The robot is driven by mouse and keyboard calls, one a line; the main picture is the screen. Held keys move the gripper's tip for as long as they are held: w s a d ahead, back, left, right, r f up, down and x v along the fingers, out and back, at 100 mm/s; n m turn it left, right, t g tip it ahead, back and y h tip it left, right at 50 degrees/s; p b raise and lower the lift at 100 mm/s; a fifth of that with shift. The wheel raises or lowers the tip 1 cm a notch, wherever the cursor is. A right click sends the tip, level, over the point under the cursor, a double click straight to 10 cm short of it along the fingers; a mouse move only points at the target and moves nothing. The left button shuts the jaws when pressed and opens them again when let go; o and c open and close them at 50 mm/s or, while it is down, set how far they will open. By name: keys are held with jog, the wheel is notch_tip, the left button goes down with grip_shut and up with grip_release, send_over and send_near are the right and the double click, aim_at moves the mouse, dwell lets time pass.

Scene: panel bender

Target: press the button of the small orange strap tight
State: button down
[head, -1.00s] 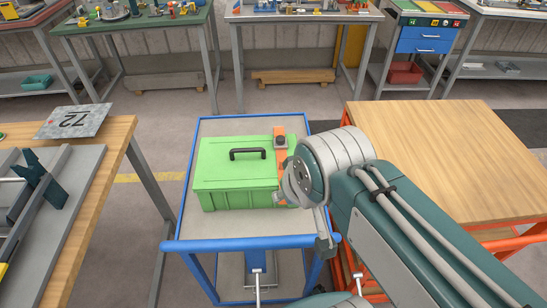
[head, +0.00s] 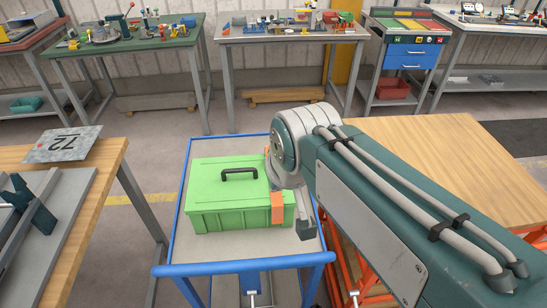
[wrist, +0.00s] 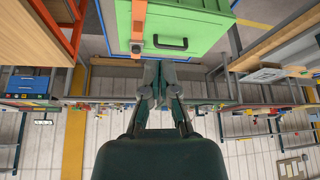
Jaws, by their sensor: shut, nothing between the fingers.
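The orange strap (head: 277,208) runs over the right end of a green toolbox (head: 240,218). In the head view only its front end shows clearly, and my arm hides most of its top. In the wrist view the strap (wrist: 138,18) shows beside the box's black handle, with a dark button or buckle (wrist: 136,47) at its end. My gripper (wrist: 160,72) is shut and empty. Its fingertips appear just below the dark button in the wrist picture. They look apart from it, but I cannot tell the distance.
The toolbox stands on a blue-framed trolley (head: 243,267). A wooden table (head: 430,150) is close on the right, and a wooden bench (head: 115,165) with a plate marked 72 is on the left. Workbenches with small parts line the back wall.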

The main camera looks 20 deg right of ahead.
jog(key=w+d+f+m+g, duration=0.1)
jog(key=w+d, duration=0.3)
jog(key=w, duration=0.6)
jog(key=w+d+f+m, duration=0.1)
jog(key=w+d, duration=0.3)
jog(key=w, duration=0.6)
jog(key=shift+d+f+m+g+h, duration=0.35)
jog(key=shift+d+m+g+h, duration=0.05)
jog(key=x, duration=1.2)
jog(key=shift+s+a+f, duration=0.15)
jog(key=shift+s+f, duration=0.05)
jog(key=shift+f, duration=0.85)
